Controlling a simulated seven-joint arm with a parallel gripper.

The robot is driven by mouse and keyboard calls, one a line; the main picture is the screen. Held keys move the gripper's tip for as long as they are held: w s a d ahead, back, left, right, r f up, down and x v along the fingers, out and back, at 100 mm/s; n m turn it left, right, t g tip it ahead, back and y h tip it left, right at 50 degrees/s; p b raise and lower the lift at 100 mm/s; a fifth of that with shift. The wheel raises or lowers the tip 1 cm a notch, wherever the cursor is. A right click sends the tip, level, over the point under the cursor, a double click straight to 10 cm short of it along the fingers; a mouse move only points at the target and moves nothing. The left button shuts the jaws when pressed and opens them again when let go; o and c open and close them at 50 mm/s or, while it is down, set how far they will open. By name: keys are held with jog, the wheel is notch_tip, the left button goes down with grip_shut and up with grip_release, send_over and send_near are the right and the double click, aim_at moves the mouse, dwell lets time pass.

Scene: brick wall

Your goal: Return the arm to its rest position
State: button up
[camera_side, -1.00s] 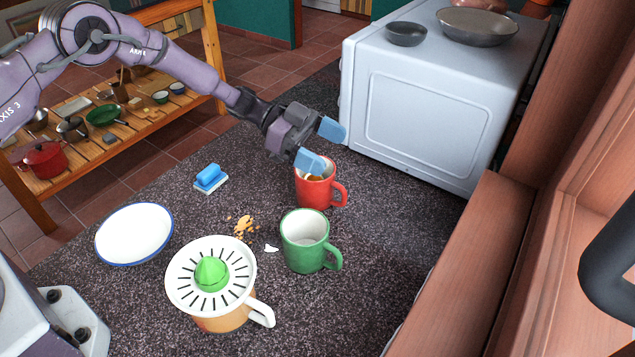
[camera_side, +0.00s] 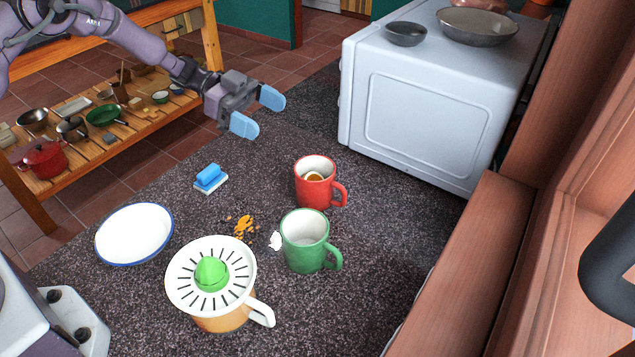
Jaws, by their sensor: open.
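My gripper (camera_side: 257,112) has two blue fingertips spread apart with nothing between them. It is in the air above the far part of the dark speckled counter, up and left of the red mug. The red mug (camera_side: 310,190) stands upright with something brown inside it. The green mug (camera_side: 303,250) stands upright in front of it and looks empty. My arm reaches in from the upper left.
A juicer with a green cone (camera_side: 211,272), a white bowl with a blue rim (camera_side: 134,234), a blue-and-white sponge or brush (camera_side: 210,178), orange crumbs (camera_side: 243,226) and a small white piece (camera_side: 276,241) are on the counter (camera_side: 375,240). A white oven (camera_side: 430,110) stands at the back right.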

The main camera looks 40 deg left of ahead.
jog(key=w+a+n+t+y, duration=0.6)
jog(key=a+t+y, duration=0.1)
jog(key=a+y, duration=0.15)
jog(key=s+a+r+n+g+y, duration=0.1)
jog(key=s+a+r+n+y, duration=0.4)
jog(key=s+r+y, duration=0.25)
jog(key=s+d+r+n+g, duration=0.1)
jog(key=s+d+r, duration=0.2)
jog(key=s, duration=0.7)
jog(key=s+d+r+n+g+h, duration=0.1)
jog(key=s+r, duration=0.4)
jog(key=s, duration=0.5)
jog(key=s+d+r+n+g, duration=0.1)
jog(key=s+d, duration=0.4)
jog(key=s, duration=0.5)
jog(key=shift+s+d+r+n+h, duration=0.25)
jog(key=shift+r+n, duration=0.65)
jog(key=shift+r, duration=0.5)
